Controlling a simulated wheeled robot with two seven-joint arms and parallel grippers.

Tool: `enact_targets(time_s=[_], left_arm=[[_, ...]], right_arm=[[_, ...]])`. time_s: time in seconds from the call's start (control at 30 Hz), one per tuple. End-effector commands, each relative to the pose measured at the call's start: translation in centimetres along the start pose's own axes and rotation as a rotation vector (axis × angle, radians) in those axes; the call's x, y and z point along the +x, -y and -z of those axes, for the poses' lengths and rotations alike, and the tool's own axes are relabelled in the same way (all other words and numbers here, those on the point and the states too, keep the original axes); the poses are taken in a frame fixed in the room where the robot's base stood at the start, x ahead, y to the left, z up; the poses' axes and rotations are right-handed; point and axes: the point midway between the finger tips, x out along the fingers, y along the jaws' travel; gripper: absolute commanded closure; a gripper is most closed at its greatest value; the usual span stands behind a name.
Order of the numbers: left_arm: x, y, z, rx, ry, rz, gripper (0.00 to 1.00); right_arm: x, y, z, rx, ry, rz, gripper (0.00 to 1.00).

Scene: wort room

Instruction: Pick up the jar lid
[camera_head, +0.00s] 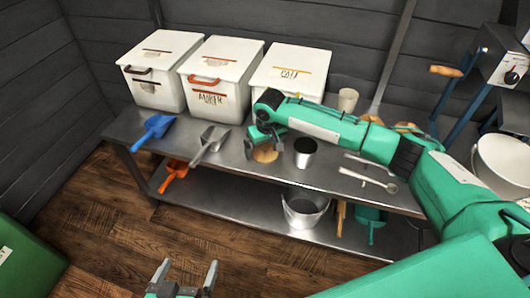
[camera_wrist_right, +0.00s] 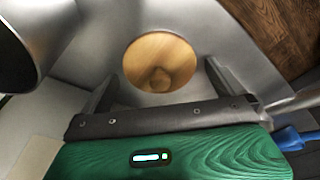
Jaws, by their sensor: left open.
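The jar lid (camera_head: 265,154) is a round, light wooden disc with a knob, lying on the steel table near its front edge. In the right wrist view the whole lid (camera_wrist_right: 160,60) shows, knob up, just beyond and between the two fingers. My right gripper (camera_head: 264,145) is over the lid, fingers spread on either side, with nothing held. It also shows open in the right wrist view (camera_wrist_right: 160,72). Whether the fingers touch the lid cannot be told. My left gripper (camera_head: 185,274) is open and empty over the floor at the bottom of the head view.
A steel cup (camera_head: 305,152) stands close to the right of the lid. A metal scoop (camera_head: 210,143) and a blue scoop (camera_head: 155,129) lie to the left. White bins (camera_head: 210,75) line the back. A ladle (camera_head: 368,178) lies to the right. A lower shelf (camera_head: 235,195) holds a pot.

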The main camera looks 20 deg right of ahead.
Motion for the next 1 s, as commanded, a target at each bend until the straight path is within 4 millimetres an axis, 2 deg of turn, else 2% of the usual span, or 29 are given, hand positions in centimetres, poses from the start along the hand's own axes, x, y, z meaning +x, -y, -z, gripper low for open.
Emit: enact_targets(time_s=[0.03, 0.2, 0.47, 0.67, 0.83, 1.0], left_arm=[[0.0, 0.0, 0.0, 0.0, 0.0, 0.0, 0.0], [0.0, 0.0, 0.0, 0.0, 0.001, 0.0, 0.0], [0.0, 0.0, 0.0, 0.001, 0.001, 0.0, 0.0], [-0.1, 0.1, 0.0, 0.003, 0.02, 0.005, 0.0], [-0.5, 1.1, 0.0, 0.012, 0.092, 0.029, 0.0], [-1.2, 2.2, -0.2, 0.02, 0.188, 0.058, 0.0]], right_arm=[[0.0, 0.0, 0.0, 0.0, 0.0, 0.0, 0.1], [0.0, 0.0, 0.0, 0.0, 0.0, 0.0, 0.42], [-0.1, 0.0, 0.0, 0.0, 0.0, 0.0, 0.42], [-1.0, 0.0, 0.2, 0.001, -0.001, 0.0, 0.42], [-3.2, 0.0, 0.5, 0.0, -0.002, 0.0, 0.42], [-6.5, 0.0, 1.0, 0.001, -0.003, 0.001, 0.42]])
